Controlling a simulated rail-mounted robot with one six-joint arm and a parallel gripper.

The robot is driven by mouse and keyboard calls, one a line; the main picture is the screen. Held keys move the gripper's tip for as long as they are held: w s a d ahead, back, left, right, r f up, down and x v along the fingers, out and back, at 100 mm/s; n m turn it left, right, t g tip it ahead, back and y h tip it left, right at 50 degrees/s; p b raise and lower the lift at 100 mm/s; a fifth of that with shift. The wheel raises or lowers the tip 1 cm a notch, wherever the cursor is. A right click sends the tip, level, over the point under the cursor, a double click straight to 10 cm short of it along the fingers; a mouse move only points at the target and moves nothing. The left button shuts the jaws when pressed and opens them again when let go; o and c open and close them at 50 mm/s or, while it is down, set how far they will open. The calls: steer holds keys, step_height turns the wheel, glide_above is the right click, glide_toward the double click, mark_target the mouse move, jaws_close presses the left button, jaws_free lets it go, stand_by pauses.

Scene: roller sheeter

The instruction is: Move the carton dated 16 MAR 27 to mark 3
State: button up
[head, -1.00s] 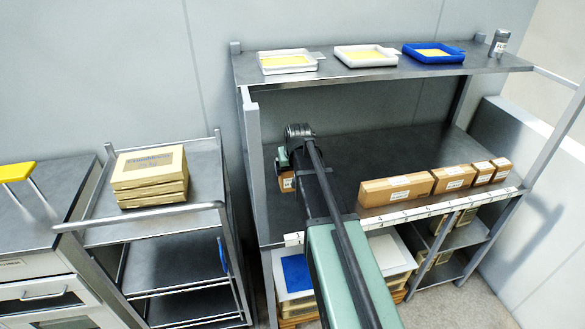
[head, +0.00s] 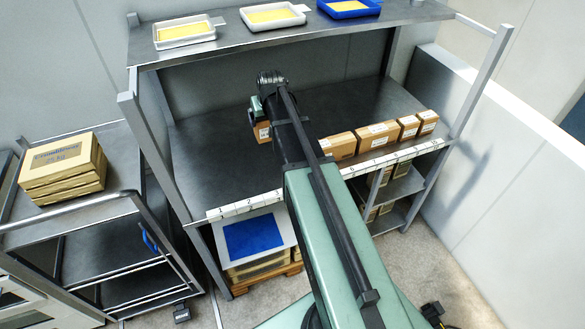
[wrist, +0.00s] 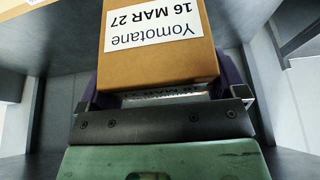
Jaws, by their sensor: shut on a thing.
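The carton dated 16 MAR 27 (wrist: 165,45) is brown, with a white label that reads "Yomotane 16 MAR 27" upside down in the wrist view. My gripper (wrist: 163,100) is shut on it. In the head view the held carton (head: 261,132) is partly hidden by my gripper (head: 262,108), over the left-middle of the steel shelf. I cannot tell whether it touches the shelf. A white numbered strip (head: 235,208) runs along the shelf's front edge.
Several brown cartons stand in a row at the shelf's front right: one (head: 338,146) beside my arm, then others (head: 376,138) (head: 408,127) (head: 427,122). An upper shelf (head: 290,38) with trays overhangs the back. The shelf's left part (head: 200,150) is clear. A cart (head: 95,215) stands left.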

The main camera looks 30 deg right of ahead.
steer(key=shift+a+f, duration=0.1)
steer(key=shift+a, duration=0.05)
steer(key=f+b, duration=1.3)
steer(key=a+f+b, duration=0.1)
steer(key=f+b, duration=0.6)
steer(key=shift+w+f, duration=0.15)
steer(key=shift+r, duration=0.25)
steer(key=shift+d+f, duration=0.1)
steer(key=shift+f, duration=0.05)
steer(key=o, duration=0.7)
steer(key=d+p+v, duration=0.1)
steer(key=p+v, duration=1)
steer(key=v, duration=0.1)
steer(key=s+a+n+g, duration=0.2)
steer(key=s+a+g, duration=0.2)
steer(key=s+a, duration=1.3)
steer(key=a+f, duration=0.1)
steer(key=a, duration=0.1)
steer(key=shift+s+a+g+y, duration=0.15)
steer(key=shift+a+g+y, duration=0.15)
steer(key=shift+y, duration=0.1)
